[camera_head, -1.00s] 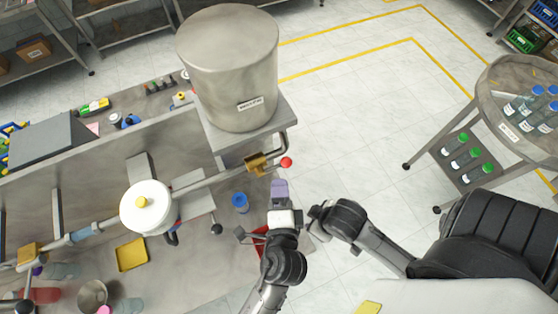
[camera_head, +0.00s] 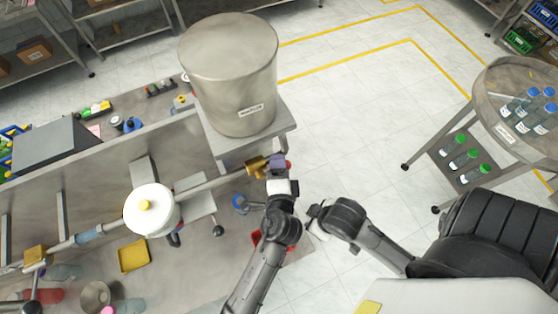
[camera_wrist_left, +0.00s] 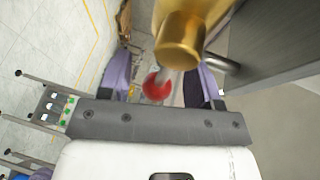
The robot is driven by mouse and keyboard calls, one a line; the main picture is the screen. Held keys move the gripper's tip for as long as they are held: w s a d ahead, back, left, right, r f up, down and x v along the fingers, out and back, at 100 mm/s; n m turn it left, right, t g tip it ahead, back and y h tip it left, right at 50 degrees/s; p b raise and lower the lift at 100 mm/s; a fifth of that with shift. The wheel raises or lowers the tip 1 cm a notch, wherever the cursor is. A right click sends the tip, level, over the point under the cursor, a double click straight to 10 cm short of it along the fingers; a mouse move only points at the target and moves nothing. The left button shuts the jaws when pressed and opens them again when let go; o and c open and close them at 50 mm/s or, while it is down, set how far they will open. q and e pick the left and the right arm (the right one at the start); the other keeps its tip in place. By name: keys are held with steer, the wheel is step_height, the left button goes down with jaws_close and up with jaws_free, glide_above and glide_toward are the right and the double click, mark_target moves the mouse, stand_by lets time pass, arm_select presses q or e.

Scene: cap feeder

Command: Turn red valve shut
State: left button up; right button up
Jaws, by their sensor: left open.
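The valve has a brass body (camera_head: 257,166) on the pipe below the large steel tank. Its red ball knob (camera_head: 289,164) shows at the right end, partly covered by my left gripper (camera_head: 279,162). In the left wrist view the red knob (camera_wrist_left: 157,86) lies between the two purple fingers of my open left gripper (camera_wrist_left: 161,75), with the brass body (camera_wrist_left: 181,40) just ahead. Whether a finger touches the knob cannot be told.
The steel tank (camera_head: 230,75) stands above the valve. A white lidded vessel (camera_head: 149,210) is on the pipe to the left. A blue object (camera_head: 240,203) and yellow tray (camera_head: 133,256) lie on the bench. A bottle cart (camera_head: 515,110) stands right.

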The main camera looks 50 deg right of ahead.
arm_select(q)
steer(key=shift+c, duration=0.5)
jaws_close()
steer(key=shift+r+n+h+b, duration=0.2)
steer(key=shift+n+h+b, duration=0.2)
steer(key=shift+n+b, duration=0.75)
steer(key=shift+a+r+n+b, duration=0.1)
steer(key=shift+r+n+b, duration=0.15)
steer(key=shift+b, duration=0.15)
steer(key=shift+r+n+t+h, duration=0.3)
steer(key=shift+r+n, duration=0.1)
steer(key=shift+r, duration=0.1)
steer(key=shift+o, duration=0.5)
jaws_free()
steer(key=shift+a, duration=0.1)
